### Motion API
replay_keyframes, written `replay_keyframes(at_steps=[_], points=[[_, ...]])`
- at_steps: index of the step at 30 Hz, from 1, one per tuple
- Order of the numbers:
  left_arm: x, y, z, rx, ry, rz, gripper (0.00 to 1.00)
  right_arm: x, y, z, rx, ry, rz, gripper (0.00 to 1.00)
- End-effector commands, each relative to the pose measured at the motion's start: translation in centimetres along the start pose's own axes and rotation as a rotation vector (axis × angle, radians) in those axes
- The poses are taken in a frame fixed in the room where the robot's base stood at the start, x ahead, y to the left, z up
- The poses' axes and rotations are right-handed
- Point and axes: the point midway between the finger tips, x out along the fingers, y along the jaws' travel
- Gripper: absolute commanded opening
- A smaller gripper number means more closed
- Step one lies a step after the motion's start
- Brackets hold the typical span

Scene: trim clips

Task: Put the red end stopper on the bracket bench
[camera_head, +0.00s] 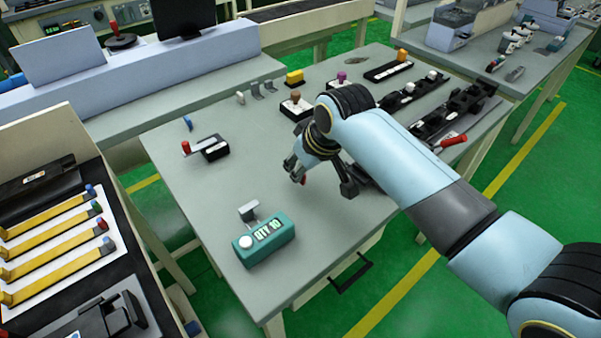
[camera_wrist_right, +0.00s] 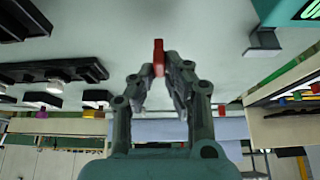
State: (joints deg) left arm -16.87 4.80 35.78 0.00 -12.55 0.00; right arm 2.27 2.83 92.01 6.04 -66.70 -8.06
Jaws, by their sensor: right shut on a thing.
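My right gripper (camera_head: 301,177) is shut on a small red end stopper (camera_head: 304,182), low over the middle of a grey bench (camera_head: 215,200). In the right wrist view, the red stopper (camera_wrist_right: 158,56) sits upright between the fingertips (camera_wrist_right: 160,70). I cannot tell whether it touches the bench top. Small grey metal brackets (camera_head: 256,90) stand at the back of this bench, and another grey bracket (camera_head: 249,209) is by the teal counter. No label shows which bench is the bracket bench. My left gripper is out of view.
A teal counter box (camera_head: 263,240) reading "QTY 10" stands near the front edge. Black fixtures (camera_head: 440,105) and a red-handled tool (camera_head: 452,140) are at right. A left bench holds yellow strips (camera_head: 50,243). The grey bench's left-middle is clear.

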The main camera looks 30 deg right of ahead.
Motion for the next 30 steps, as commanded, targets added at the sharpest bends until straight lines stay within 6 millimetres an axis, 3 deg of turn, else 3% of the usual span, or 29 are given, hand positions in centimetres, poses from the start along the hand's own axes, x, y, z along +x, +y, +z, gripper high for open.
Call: replay_keyframes(at_steps=[5, 16, 17, 21, 30], points=[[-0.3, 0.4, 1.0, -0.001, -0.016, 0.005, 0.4, 1.9, 0.0, 1.1, 0.001, -0.001, 0.0, 0.0], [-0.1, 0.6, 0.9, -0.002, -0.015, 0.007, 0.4, 2.4, 0.0, 1.4, 0.001, -0.001, 0.0, 0.0], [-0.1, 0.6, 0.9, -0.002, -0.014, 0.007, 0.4, 2.3, 0.0, 1.3, 0.001, -0.001, 0.0, 0.15], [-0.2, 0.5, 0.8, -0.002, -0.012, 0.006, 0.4, 2.3, 0.0, 1.3, 0.001, -0.001, 0.0, 0.33], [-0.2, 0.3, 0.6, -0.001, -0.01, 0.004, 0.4, 2.1, 0.0, 1.2, 0.001, 0.0, 0.0, 0.34]])
